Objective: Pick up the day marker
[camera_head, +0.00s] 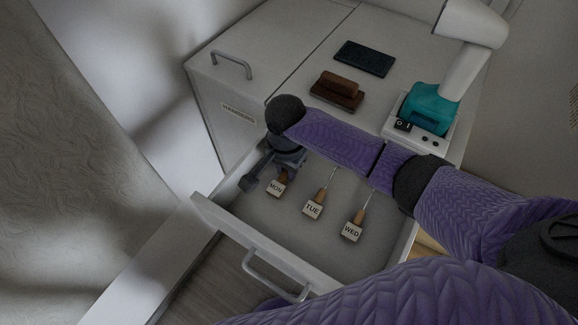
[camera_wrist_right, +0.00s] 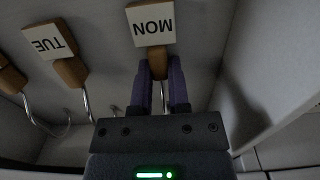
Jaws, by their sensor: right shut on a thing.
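Three day markers with white tags, wooden grips and metal hooks are in the open drawer (camera_head: 255,235): MON (camera_head: 276,188), TUE (camera_head: 313,209) and WED (camera_head: 351,231). My right gripper (camera_head: 284,174) reaches down into the drawer at its left side. In the right wrist view its two fingers (camera_wrist_right: 161,75) are shut on the wooden grip of the MON marker (camera_wrist_right: 152,25), just below the tag. My left gripper is not in view.
The white cabinet top (camera_head: 295,50) holds a dark flat pad (camera_head: 364,58), a brown block on a dark brown base (camera_head: 338,90) and a teal and white device (camera_head: 432,108). The drawer's front wall and handle (camera_head: 275,278) stand nearest me. A label reads HANGERS (camera_head: 238,114).

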